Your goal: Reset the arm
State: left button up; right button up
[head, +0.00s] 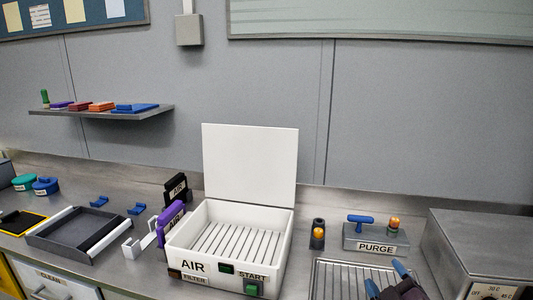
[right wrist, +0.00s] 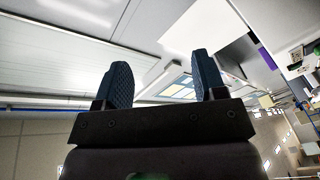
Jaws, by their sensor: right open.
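My right gripper (head: 388,279) is at the lower right of the head view, above the wire rack in front of the purge unit. Its two dark blue fingers stand apart with nothing between them. The right wrist view also shows the right gripper (right wrist: 164,82) open and empty, against a blurred view of the room. My left gripper is not in the head view.
A white box (head: 176,258) marked AIR stands with its lid (head: 250,165) up. Right of it are a wire rack (head: 330,277), a grey PURGE unit (head: 376,240) and a grey metal box (head: 485,240). A dark tray (head: 62,242) lies at left.

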jog(key=s+d+f+m+g+h, duration=0.4)
jog(key=s+f+m+g, duration=0.35)
jog(key=s+f, duration=0.5)
jog(key=s+a+f+m+g+y, duration=0.1)
jog(key=s+f+m+g+y, duration=0.15)
jog(key=s+g, duration=1)
jog(key=w+f+t+b, duration=0.1)
jog(key=f+t+b, duration=0.1)
jog(key=f+t, duration=0.4)
jog(key=w+f+n+t+b, duration=0.1)
jog(key=w+f+t+b, duration=0.1)
jog(key=f+t, duration=0.4)
notch_tip(320, 180, down, 2)
jog(key=shift+a+f+t+b, duration=0.15)
jog(key=shift+a+t+b, duration=0.15)
jog(key=shift+a, duration=0.1)
